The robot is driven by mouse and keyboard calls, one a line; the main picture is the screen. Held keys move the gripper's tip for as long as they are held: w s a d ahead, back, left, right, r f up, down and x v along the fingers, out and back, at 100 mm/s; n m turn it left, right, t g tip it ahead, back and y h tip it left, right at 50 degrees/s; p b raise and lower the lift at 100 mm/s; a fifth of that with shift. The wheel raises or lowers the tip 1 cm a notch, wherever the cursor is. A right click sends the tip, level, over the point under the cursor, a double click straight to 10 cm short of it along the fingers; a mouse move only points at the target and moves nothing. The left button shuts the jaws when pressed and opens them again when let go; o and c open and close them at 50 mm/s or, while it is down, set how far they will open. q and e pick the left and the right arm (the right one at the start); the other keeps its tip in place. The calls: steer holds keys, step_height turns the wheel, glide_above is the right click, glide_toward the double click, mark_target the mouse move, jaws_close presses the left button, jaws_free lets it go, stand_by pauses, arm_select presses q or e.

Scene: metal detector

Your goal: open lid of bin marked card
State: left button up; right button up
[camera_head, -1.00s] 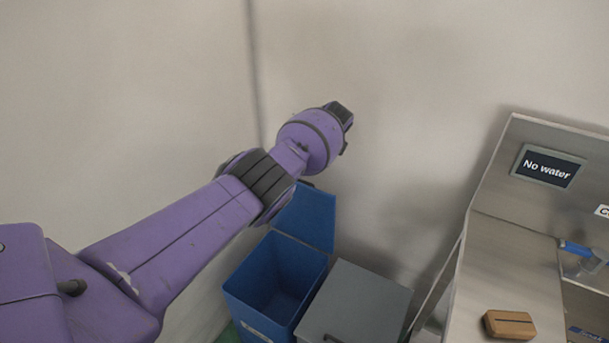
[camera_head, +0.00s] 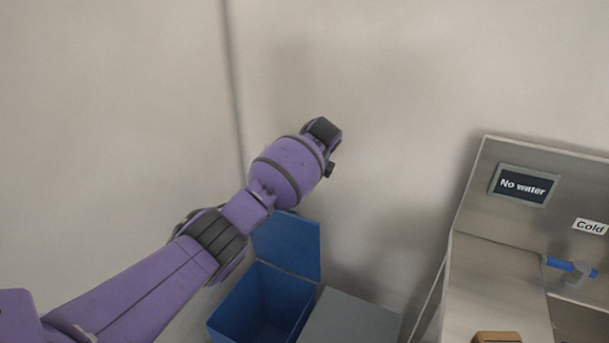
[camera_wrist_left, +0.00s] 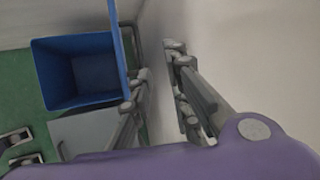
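A blue bin (camera_head: 235,318) stands on the floor against the wall, with its blue lid (camera_head: 288,246) raised upright at the back. Its inside looks empty in the left wrist view (camera_wrist_left: 42,75). Beside it on the right is a bin with a flat grey lid (camera_head: 352,322), which is down; a corner also shows in the left wrist view (camera_wrist_left: 84,128). No card marking is readable on either bin. My left gripper (camera_head: 326,138) is above and beyond the raised blue lid, near the wall. Its fingers (camera_wrist_left: 158,62) are apart with nothing between them. My right gripper is out of view.
A metal sink unit (camera_head: 497,275) stands to the right, with a "No water" sign (camera_head: 523,185), a "Cold" label (camera_head: 590,227) and a blue-handled tap (camera_head: 570,267). A brown block (camera_head: 497,337) lies on its top. The wall is close behind the bins.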

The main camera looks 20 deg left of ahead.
arm_select(q)
steer(key=shift+v, duration=2.25)
